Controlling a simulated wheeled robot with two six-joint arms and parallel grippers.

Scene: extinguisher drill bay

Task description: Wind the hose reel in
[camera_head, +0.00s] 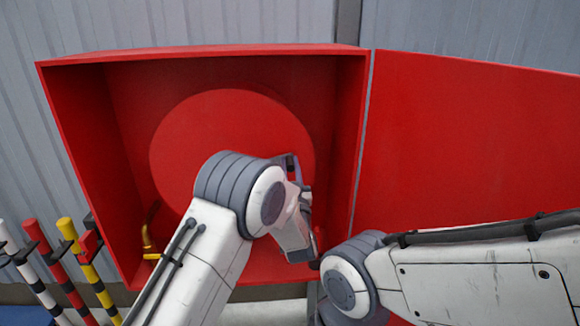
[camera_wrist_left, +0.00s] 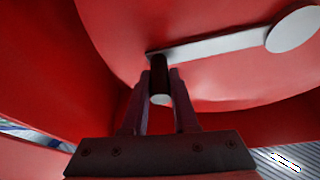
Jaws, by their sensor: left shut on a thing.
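The hose reel (camera_head: 200,130) is a large red disc inside an open red cabinet; it also fills much of the left wrist view (camera_wrist_left: 210,85). A flat grey crank arm (camera_wrist_left: 215,48) runs from a round pale hub (camera_wrist_left: 293,29) to a dark handle (camera_wrist_left: 158,72). My left gripper (camera_wrist_left: 159,82) is shut on this handle, one finger on each side. In the head view my left wrist covers the lower right of the reel and hides most of the crank. My right arm shows at the lower right, but its gripper is out of view.
The red cabinet (camera_head: 210,53) has its door (camera_head: 460,145) swung open to the right. A yellow fitting (camera_head: 148,242) sits inside at the lower left. Striped posts (camera_head: 78,255) stand left of the cabinet. Behind is a grey corrugated wall (camera_head: 240,20).

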